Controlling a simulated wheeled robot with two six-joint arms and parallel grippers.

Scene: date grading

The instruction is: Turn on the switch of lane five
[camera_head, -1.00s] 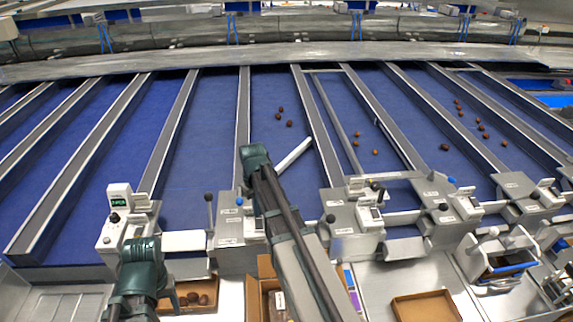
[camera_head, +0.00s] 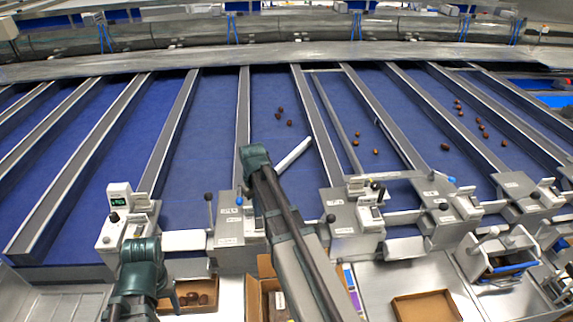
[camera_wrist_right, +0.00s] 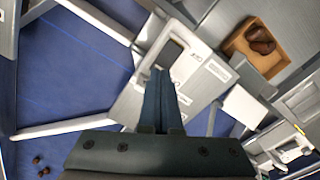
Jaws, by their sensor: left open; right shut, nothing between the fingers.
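Grey lane control boxes line the front of the blue belts, with small labels too blurred for me to read a lane number. My right arm reaches over one box (camera_head: 228,229), which carries a blue-knobbed lever (camera_head: 239,201) and is partly hidden by the arm. In the right wrist view, my right gripper (camera_wrist_right: 160,78) is shut and empty over this box (camera_wrist_right: 128,106). Its tips are close to a white-framed switch panel (camera_wrist_right: 176,56); I cannot tell whether they touch. In the head view its fingers are hidden by my arm. My left arm shows at lower left, its fingers out of sight.
A box with a lit green display (camera_head: 119,199) stands at left. A white gate bar (camera_head: 294,153) slants over the belt. More boxes (camera_head: 350,225) stand to the right. Cartons (camera_head: 425,305) lie along the front; one holds dates (camera_wrist_right: 258,40). Several dates (camera_head: 290,123) lie on the belts.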

